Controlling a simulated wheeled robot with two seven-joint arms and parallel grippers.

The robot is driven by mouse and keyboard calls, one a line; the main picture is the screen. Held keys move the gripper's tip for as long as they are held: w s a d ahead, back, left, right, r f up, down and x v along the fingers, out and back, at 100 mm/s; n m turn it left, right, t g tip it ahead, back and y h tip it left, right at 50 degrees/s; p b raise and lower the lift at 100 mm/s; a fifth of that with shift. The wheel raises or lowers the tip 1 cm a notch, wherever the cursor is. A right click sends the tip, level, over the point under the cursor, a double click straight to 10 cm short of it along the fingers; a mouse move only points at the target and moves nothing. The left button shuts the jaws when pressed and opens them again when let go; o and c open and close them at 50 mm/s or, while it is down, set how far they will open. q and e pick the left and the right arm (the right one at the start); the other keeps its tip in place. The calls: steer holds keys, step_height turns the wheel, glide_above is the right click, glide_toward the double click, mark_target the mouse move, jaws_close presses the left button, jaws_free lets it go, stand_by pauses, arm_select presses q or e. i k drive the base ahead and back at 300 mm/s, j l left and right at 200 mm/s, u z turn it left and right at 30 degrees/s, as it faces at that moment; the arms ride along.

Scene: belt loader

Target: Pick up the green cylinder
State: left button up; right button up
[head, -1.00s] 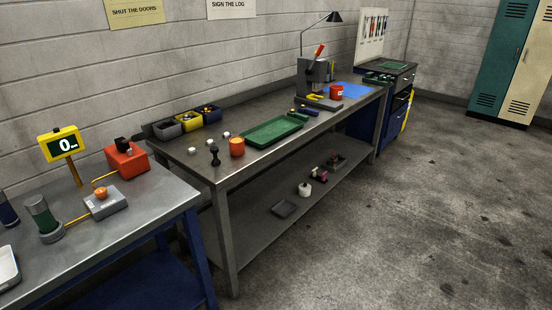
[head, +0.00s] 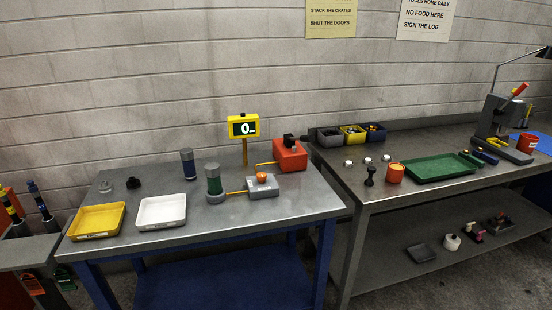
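A dark green cylinder (head: 213,181) with a grey top stands upright on the steel table with blue legs. Its foot sits in a round grey base, and an orange line runs from there to a small grey box with an orange button (head: 262,185). A dark blue cylinder (head: 188,164) with a grey band stands upright behind it to the left. Neither of my grippers shows in the head view.
A white tray (head: 162,223) and a yellow tray (head: 75,222) lie left of the green cylinder. A yellow display (head: 243,127) reading 0 and a red box (head: 290,165) stand behind to the right. A second bench holding a green tray (head: 408,173) stands at right.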

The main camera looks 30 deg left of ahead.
mark_target(215, 185)
steer(key=u, duration=1.5)
steer(key=i+l, duration=0.05)
